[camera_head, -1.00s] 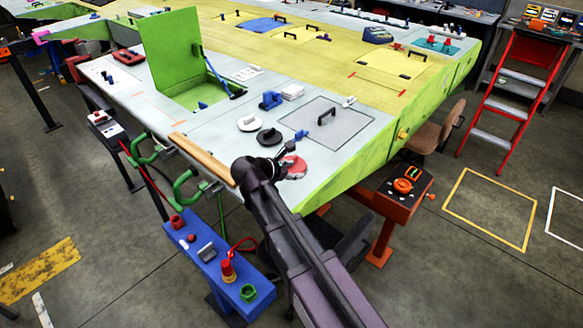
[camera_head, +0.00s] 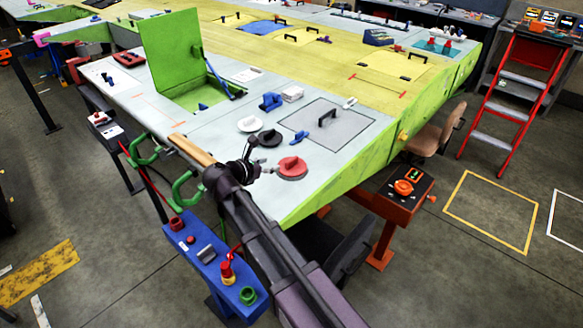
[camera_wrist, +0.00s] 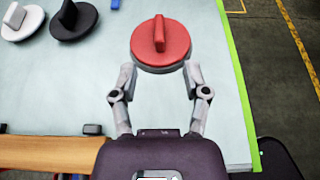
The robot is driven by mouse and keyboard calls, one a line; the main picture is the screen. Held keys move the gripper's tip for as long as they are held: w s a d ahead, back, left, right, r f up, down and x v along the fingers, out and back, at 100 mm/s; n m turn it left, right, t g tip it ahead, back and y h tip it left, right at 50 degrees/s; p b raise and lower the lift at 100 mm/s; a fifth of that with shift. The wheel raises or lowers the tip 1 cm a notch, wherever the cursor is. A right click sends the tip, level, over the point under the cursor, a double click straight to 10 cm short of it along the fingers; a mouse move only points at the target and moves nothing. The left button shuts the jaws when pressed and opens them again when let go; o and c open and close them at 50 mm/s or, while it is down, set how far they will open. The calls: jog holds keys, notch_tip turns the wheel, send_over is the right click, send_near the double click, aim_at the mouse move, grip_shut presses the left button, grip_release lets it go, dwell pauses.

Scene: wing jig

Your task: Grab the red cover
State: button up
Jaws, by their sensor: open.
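The red cover (camera_head: 291,168) is a round disc with a raised grip bar, lying on the pale wing panel near its front edge. In the wrist view the red cover (camera_wrist: 160,42) is just ahead of my gripper (camera_wrist: 158,72), centred between its two fingers. The fingers are spread wide, one on each side of the cover's near edge, and hold nothing. I cannot tell whether a fingertip touches the rim. In the head view my gripper (camera_head: 262,168) is left of the cover, partly hidden by my arm.
A black cover (camera_head: 267,138) and a white cover (camera_head: 249,124) lie to the left, with a small blue clamp (camera_head: 300,137) nearby. A wooden strip (camera_head: 193,150) runs along the front edge. The green hatch (camera_head: 172,56) stands open behind.

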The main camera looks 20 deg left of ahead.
aim_at(292, 159)
jog(key=b+x, duration=0.2)
jog(key=x, duration=0.5)
jog(key=shift+w+d+f+b, duration=0.1)
jog(key=shift+w+f+b, duration=0.15)
jog(key=shift+b, duration=0.1)
jog(key=shift+b+x, duration=1.1)
jog(key=shift+x, duration=1.5)
grip_shut()
